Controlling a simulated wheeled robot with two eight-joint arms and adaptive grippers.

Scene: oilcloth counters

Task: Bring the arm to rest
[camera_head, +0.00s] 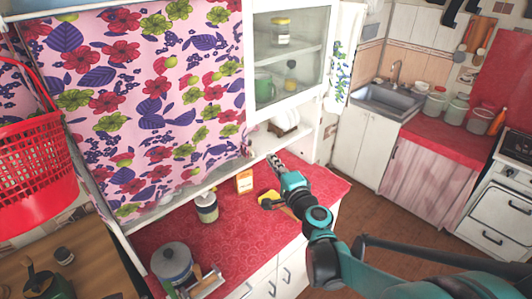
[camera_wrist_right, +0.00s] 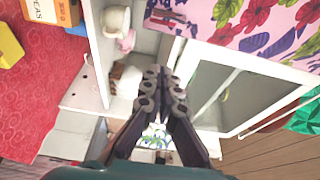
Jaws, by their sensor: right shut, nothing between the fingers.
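My right arm reaches in from the lower right in the head view. Its gripper (camera_head: 276,163) is above the back of the red counter, near the white cabinet. In the wrist view the right gripper's two dark fingers (camera_wrist_right: 164,82) lie close together with nothing between them. Past them I see the white cabinet shelf and its glass door. My left gripper is not in view.
The red oilcloth counter (camera_head: 232,222) holds an orange carton (camera_head: 244,182), a jar (camera_head: 206,208), a lidded pot (camera_head: 172,263) and a yellow object (camera_head: 266,197) close by my gripper. The white cabinet (camera_head: 290,62) stands behind. Open floor (camera_head: 395,226) lies to the right.

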